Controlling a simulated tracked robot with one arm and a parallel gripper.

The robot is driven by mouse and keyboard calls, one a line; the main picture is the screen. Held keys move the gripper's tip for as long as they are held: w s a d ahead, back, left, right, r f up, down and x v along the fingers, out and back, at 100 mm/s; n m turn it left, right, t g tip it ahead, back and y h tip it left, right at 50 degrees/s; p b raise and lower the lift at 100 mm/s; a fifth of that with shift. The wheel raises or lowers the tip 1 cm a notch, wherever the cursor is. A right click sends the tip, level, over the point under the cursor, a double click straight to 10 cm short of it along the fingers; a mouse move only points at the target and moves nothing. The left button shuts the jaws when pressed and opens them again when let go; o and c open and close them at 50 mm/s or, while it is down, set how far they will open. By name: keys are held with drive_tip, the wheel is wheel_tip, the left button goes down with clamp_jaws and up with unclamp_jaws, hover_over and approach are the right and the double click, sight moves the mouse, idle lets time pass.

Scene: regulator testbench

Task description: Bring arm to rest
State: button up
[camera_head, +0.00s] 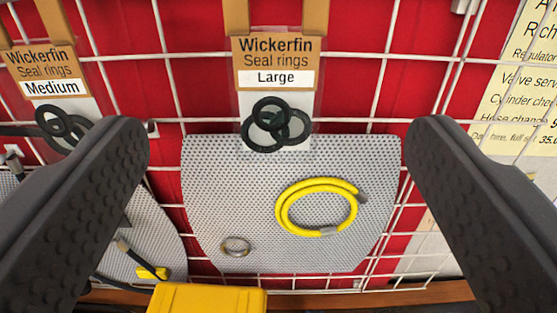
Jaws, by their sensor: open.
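My gripper (280,160) is open and empty. Its two dark fingers stand wide apart at the left and right of the picture, with nothing between them at close range. Beyond the gap are a pack of large black seal rings (275,125) under a "Wickerfin Seal rings Large" card (276,62), and a grey dotted panel (220,190) in front of the rack. How far the fingertips are from these is hard to tell.
A coiled yellow hose (286,222) and a small metal ring (236,246) are on the panel. A white wire grid (385,50) covers a red backing. Medium seal rings (55,122) hang at left, a price sheet (515,90) at right. A yellow object (205,299) is at the bottom.

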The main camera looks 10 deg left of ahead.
drive_tip(key=s+d+r+m+h+b, duration=0.3)
drive_tip(key=s+r+h+b, duration=0.25)
drive_tip(key=s+b, duration=0.2)
drive_tip(key=s+a+r+g+y+b, duration=0.1)
drive_tip(key=s+a+g+y+b, duration=0.1)
drive_tip(key=s, duration=1.1)
drive_tip(key=shift+s+a+r+n+b, duration=0.2)
drive_tip(key=shift+a+n+b, duration=0.1)
drive_tip(key=shift+a+b, duration=0.7)
